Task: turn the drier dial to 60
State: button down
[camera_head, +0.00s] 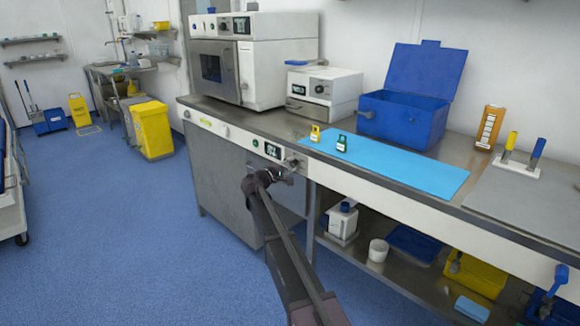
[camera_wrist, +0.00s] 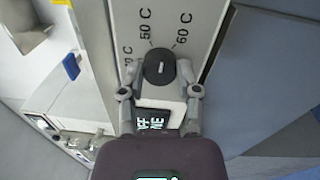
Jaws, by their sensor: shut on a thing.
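The drier dial (camera_wrist: 158,68) is a dark round knob on a pale panel in the wrist view. Printed marks "50 C" and "60 C" (camera_wrist: 184,29) stand beyond it, with another partly hidden mark to its left. A light mark shows at the dial's right side; I cannot tell the exact setting. My gripper (camera_wrist: 160,90) is shut on the dial, one finger at each side. In the head view my gripper (camera_head: 284,173) is at the bench's front panel, and the dial is largely hidden there.
A lit display (camera_wrist: 153,120) is partly hidden by my gripper. The bench (camera_head: 480,213) carries a blue mat (camera_head: 410,172), an open blue box (camera_head: 400,118) and two small padlock-like tags. An oven-like machine (camera_head: 280,60) stands at the back left. The blue floor (camera_head: 120,230) left of my arm is clear.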

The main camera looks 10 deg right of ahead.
jog(key=m, duration=0.5)
jog(key=shift+d+m+g, duration=0.1)
jog(key=shift+m+g, duration=0.2)
dwell(0.4)
jog(key=shift+c, duration=1.5)
grip_release()
